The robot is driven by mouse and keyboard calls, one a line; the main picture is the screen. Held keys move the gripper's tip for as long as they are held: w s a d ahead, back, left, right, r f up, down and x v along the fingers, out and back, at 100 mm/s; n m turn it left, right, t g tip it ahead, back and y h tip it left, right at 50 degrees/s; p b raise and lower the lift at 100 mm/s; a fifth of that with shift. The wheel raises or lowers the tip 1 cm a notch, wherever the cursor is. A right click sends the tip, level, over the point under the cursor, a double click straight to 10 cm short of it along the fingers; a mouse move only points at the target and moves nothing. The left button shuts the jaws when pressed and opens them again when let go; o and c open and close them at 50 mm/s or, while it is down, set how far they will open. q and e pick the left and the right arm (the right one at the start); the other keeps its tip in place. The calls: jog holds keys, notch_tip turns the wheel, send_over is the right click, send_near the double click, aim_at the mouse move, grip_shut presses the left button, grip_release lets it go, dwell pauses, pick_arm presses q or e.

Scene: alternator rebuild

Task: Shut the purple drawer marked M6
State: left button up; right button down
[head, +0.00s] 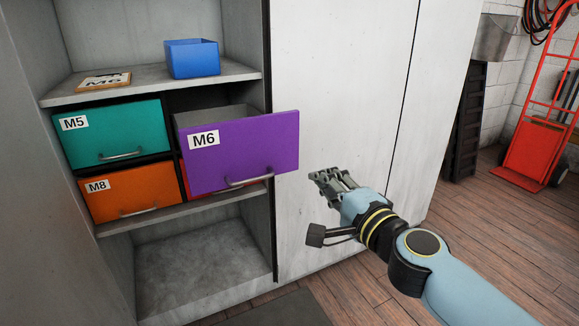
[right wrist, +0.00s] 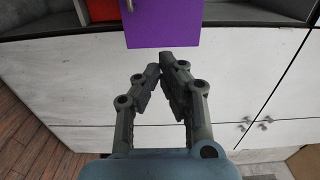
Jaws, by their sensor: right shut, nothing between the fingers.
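The purple drawer marked M6 (head: 240,150) is pulled out from the cabinet, at the right of the drawer block. Its grey inside shows behind the front, and a metal handle (head: 249,178) sits low on the front. In the right wrist view the purple front (right wrist: 176,22) is at the top, just beyond the fingertips. My right gripper (head: 318,180) is shut and empty, to the right of the drawer front and apart from it in the head view; it also shows in the right wrist view (right wrist: 162,64). My left gripper is not in view.
A teal drawer M5 (head: 115,132) and an orange drawer M8 (head: 125,192) are shut at left. A red drawer (head: 200,190) is mostly hidden below M6. A blue bin (head: 192,60) and a marked plate (head: 103,81) lie on the shelf above. A white cabinet door (head: 335,80) stands right of the drawers.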

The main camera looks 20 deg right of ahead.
send_near(285, 147)
jog(key=w, duration=0.6)
jog(key=shift+a, duration=0.1)
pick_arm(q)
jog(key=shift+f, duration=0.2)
pick_arm(e)
jog(key=shift+w, duration=0.7)
jog(key=shift+w, duration=0.1)
